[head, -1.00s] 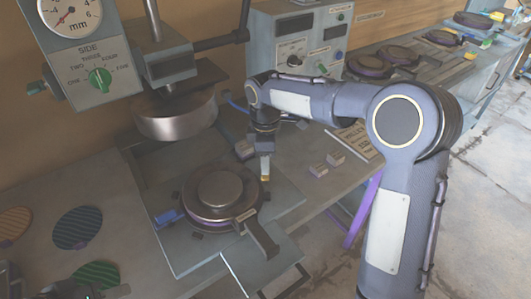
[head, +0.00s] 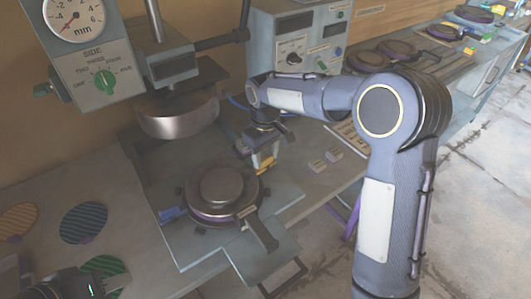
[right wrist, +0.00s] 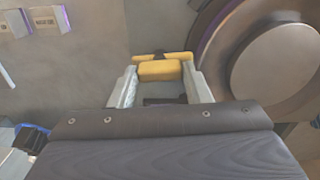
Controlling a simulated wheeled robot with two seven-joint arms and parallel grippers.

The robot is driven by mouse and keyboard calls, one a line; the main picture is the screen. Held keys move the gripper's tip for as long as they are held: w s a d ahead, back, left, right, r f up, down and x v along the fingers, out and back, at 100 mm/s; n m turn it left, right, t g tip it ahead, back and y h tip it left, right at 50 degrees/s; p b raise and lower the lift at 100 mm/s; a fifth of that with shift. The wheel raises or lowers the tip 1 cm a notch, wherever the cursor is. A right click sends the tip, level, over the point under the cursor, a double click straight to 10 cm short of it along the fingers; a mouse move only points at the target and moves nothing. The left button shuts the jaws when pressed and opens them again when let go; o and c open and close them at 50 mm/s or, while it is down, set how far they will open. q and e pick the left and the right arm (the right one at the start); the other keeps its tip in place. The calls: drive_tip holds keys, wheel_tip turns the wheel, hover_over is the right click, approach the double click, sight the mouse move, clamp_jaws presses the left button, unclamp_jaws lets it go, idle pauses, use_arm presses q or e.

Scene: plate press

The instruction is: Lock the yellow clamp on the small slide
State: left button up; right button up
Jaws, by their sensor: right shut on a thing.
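The yellow clamp (head: 267,166) is small and sits at the back right of the round dark metal mould (head: 222,190). In the right wrist view the yellow clamp (right wrist: 160,70) shows as a yellow block between the fingertips, with a thinner yellow bar behind it. My right gripper (head: 263,160) is shut on it, pointing down beside the mould (right wrist: 280,65). The mould lies on a grey plate (head: 205,245) under the press. I cannot tell which part is the small slide. My left gripper (head: 92,286) is at the bottom left, dark and partly cut off, its jaws unclear.
The press head (head: 178,115) hangs above and behind the mould. A blue piece (head: 172,213) is at the mould's left, a dark handle (head: 262,235) at its front. Striped discs (head: 85,222) lie left. Small labelled blocks (head: 325,160) lie right. A control box (head: 298,45) stands behind.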

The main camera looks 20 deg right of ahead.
drive_tip(key=shift+m, duration=0.6)
drive_tip(key=o, duration=1)
